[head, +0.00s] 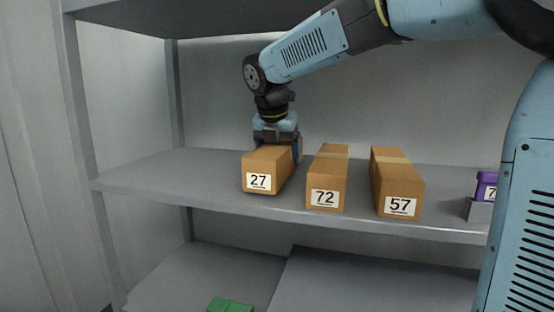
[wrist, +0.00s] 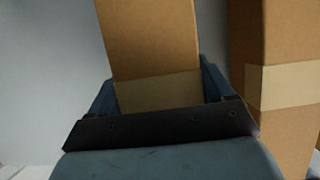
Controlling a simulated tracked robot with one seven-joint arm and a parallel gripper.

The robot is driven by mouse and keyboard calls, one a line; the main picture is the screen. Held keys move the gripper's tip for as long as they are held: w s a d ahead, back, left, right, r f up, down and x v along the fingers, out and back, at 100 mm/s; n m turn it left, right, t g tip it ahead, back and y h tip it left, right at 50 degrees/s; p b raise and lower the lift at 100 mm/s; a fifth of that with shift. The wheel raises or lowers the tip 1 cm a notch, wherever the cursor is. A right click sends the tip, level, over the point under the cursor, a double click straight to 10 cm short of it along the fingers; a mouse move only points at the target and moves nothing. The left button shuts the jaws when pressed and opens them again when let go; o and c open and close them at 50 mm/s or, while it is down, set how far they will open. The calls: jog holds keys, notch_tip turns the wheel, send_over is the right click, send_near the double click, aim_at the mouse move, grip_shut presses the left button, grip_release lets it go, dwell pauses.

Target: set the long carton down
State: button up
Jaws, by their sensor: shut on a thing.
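The long carton labelled 27 (head: 268,168) is a brown box at the left on the middle shelf in the head view. My gripper (head: 277,145) is around it from above, shut on it. The carton's base is at or very near the shelf; I cannot tell whether it touches. In the wrist view the carton (wrist: 152,40) stands between the two fingers of my gripper (wrist: 160,90), with a paler tape band near them. The carton's far end is hidden behind my gripper in the head view.
Carton 72 (head: 326,182) stands just right of the held carton, and carton 57 (head: 397,185) further right. A purple box (head: 486,186) sits on a grey block (head: 479,210) at the right. The middle shelf (head: 150,175) is clear on the left. A green item (head: 230,306) lies below.

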aim_at(277, 145)
jog(key=shift+f, duration=0.65)
jog(key=o, duration=1.3)
jog(key=shift+f, duration=0.1)
jog(key=shift+v, duration=3.85)
